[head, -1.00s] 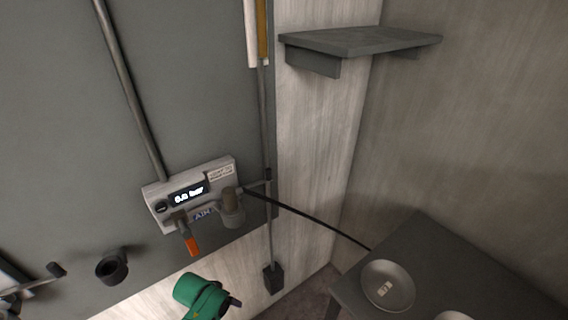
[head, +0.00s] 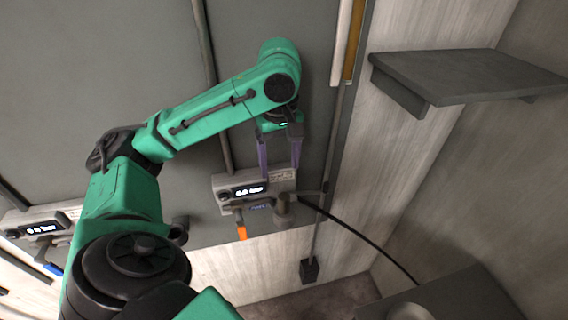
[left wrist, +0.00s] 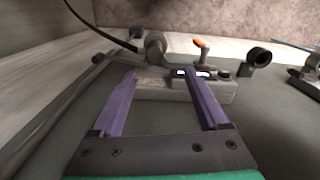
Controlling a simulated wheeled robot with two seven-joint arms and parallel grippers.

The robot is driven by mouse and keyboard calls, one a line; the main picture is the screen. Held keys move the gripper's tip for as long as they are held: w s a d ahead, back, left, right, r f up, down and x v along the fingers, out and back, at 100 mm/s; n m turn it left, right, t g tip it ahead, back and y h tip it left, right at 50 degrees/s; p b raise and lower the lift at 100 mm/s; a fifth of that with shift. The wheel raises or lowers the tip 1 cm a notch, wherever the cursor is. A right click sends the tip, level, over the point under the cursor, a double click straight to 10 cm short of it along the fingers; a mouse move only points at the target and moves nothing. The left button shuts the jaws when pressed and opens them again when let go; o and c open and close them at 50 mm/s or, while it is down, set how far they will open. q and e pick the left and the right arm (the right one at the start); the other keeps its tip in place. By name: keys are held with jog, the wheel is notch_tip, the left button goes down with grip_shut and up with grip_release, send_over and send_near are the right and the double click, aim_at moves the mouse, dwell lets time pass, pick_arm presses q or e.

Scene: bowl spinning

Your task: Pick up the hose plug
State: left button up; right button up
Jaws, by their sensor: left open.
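The black hose (head: 362,238) runs from the right end of the wall-mounted air unit (head: 228,207) down to the right. It also shows in the left wrist view (left wrist: 98,29). A round grey fitting (head: 284,212) sits at the hose's upper end; it shows in the left wrist view too (left wrist: 156,44). I cannot tell plug from socket there. My left gripper (head: 279,168) is open and empty, its purple fingers apart, in front of the unit's top edge. In the left wrist view, the fingertips (left wrist: 162,74) point toward the unit and fitting. My right gripper is not in view.
An orange-handled valve (head: 242,232) hangs under the unit. A second unit with a blue handle (head: 53,268) is at the far left. A grey shelf (head: 460,75) sticks out at the upper right. A dark table (head: 455,300) stands at the lower right.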

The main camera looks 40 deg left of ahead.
pick_arm(q)
jog(key=b, duration=0.2)
send_over(284, 196)
jog(key=f, duration=0.5)
jog(key=shift+s, duration=0.3)
jog(key=f+p, duration=0.1)
jog(key=f, duration=0.2)
jog(key=f+p, duration=0.1)
jog(key=f, duration=0.2)
jog(key=f+p, duration=0.1)
jog(key=f, duration=0.2)
jog(key=shift+w, duration=0.3)
jog(key=shift+w+f, duration=0.1)
grip_shut()
